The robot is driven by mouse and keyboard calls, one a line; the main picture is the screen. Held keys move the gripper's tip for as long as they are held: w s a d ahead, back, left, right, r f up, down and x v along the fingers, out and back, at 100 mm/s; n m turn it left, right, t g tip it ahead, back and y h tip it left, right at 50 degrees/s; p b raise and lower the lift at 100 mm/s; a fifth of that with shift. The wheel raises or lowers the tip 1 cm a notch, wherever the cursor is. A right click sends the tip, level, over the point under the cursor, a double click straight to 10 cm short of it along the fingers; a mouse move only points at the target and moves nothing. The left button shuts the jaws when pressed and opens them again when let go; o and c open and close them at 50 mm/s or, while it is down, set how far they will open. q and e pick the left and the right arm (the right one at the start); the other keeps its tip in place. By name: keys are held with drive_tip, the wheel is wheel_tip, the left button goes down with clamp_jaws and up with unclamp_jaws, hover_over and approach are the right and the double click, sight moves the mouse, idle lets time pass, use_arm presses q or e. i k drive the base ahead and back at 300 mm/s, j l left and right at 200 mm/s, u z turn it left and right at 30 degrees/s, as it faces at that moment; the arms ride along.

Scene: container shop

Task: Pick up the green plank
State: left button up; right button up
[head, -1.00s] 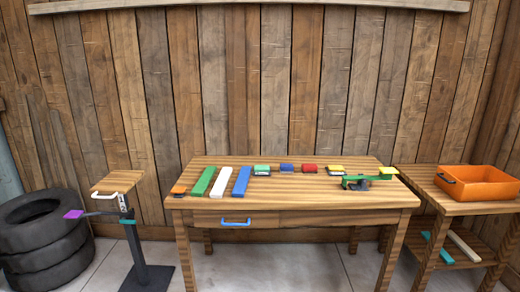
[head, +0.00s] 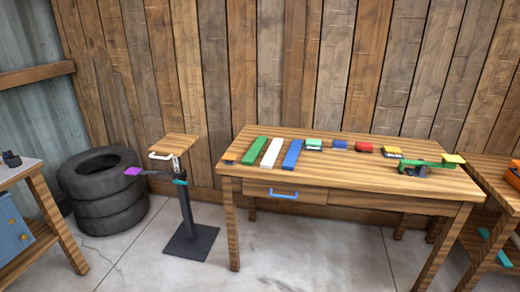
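The green plank (head: 255,150) lies flat at the left end of the wooden table (head: 350,182), to the left of a white plank (head: 272,152) and a blue plank (head: 292,154). It is in plain view, with nothing on it. Neither of my grippers shows in the head view, so their position relative to the plank cannot be seen.
A stand (head: 188,215) and stacked tyres (head: 103,190) are left of the table. The floor in front (head: 310,265) is clear.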

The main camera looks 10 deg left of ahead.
sight(251, 156)
drive_tip(key=i+j+z, duration=0.15)
drive_tip(key=i+j, duration=0.15)
drive_tip(key=i+j+z, duration=0.15)
drive_tip(key=i+j, duration=0.15)
drive_tip(key=i+j+z, duration=0.2)
drive_tip(key=j, duration=0.3)
drive_tip(key=i+j+z, duration=0.15)
drive_tip(key=j, duration=0.25)
drive_tip(key=i, duration=0.1)
